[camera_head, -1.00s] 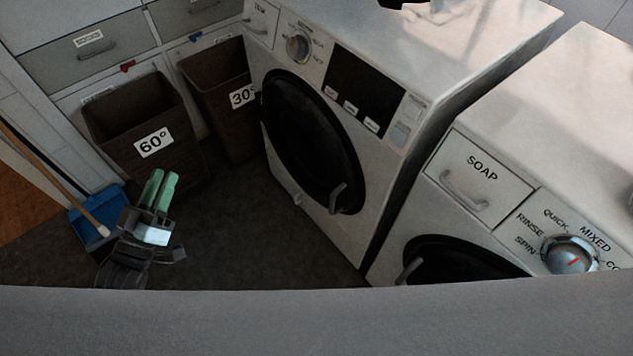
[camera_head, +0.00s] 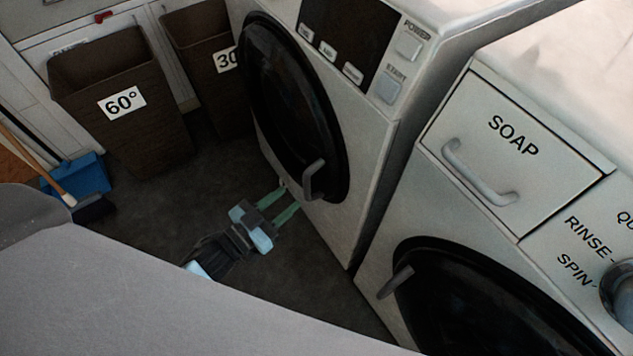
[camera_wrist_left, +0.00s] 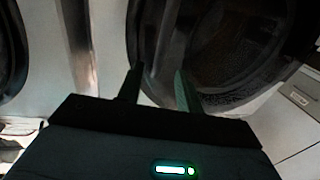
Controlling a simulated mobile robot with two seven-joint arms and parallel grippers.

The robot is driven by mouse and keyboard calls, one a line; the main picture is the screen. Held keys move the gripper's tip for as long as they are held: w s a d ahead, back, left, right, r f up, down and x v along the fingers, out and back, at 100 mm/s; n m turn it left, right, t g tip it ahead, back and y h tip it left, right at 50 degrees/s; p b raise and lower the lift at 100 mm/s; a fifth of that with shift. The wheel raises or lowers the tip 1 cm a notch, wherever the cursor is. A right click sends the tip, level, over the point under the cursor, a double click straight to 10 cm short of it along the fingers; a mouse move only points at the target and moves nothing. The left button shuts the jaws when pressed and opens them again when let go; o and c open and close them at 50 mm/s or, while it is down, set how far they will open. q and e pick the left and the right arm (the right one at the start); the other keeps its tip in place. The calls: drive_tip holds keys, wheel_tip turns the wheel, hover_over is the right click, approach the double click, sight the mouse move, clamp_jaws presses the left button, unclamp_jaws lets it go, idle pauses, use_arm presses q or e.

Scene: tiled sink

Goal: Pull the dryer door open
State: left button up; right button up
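The dryer appears to be the white machine (camera_head: 365,150) with the dark display. Its round black door (camera_head: 290,100) looks closed, with a curved grey handle (camera_head: 313,180) at its lower right edge. My left gripper (camera_head: 289,198) is open, its two green fingers apart and pointing at the machine's front, just left of and below the handle in the head view. I see nothing between the fingers. The left wrist view shows the fingers (camera_wrist_left: 160,82) in front of a dark round door (camera_wrist_left: 225,50); the handle is not clear there. My right gripper is out of view.
A second white machine (camera_head: 440,135) with a SOAP drawer (camera_head: 515,150) and black door (camera_head: 480,300) stands at the right. Brown bins (camera_head: 125,110) stand back left, near a blue dustpan (camera_head: 80,175). Dark floor (camera_head: 190,215) is clear between.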

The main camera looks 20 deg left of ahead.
sight(304, 185)
use_arm(q)
drive_tip(key=shift+b+x, duration=0.45)
drive_tip(key=shift+x, duration=3.45)
clamp_jaws()
